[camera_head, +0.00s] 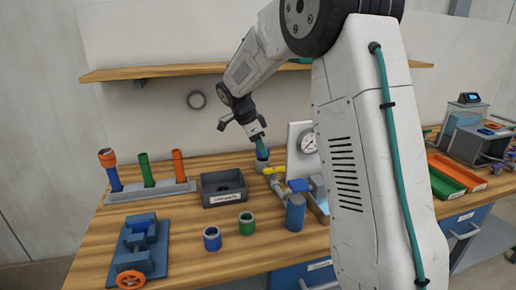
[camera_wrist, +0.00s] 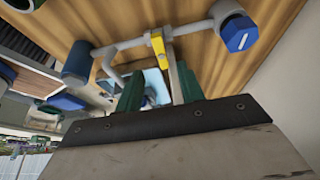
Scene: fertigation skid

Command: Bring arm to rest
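My arm rises in front of the bench in the head view and bends down to the left. My gripper (camera_head: 262,147) points down above the back of the bench, close to a pipe assembly (camera_head: 278,184) with a yellow lever (camera_head: 273,170). In the wrist view, the two dark green fingers of my gripper (camera_wrist: 157,92) stand apart, with no object clearly held between them. The yellow lever (camera_wrist: 157,44) and grey pipe show just beyond the fingertips. I cannot tell whether a finger touches the pipework.
A grey bin (camera_head: 222,188), a blue cup (camera_head: 212,239), a green cup (camera_head: 246,223) and a blue vise (camera_head: 140,250) stand on the bench. A rack (camera_head: 150,190) holds three coloured tubes at left. A gauge panel (camera_head: 303,150) stands beside my arm. A shelf (camera_head: 150,72) runs above.

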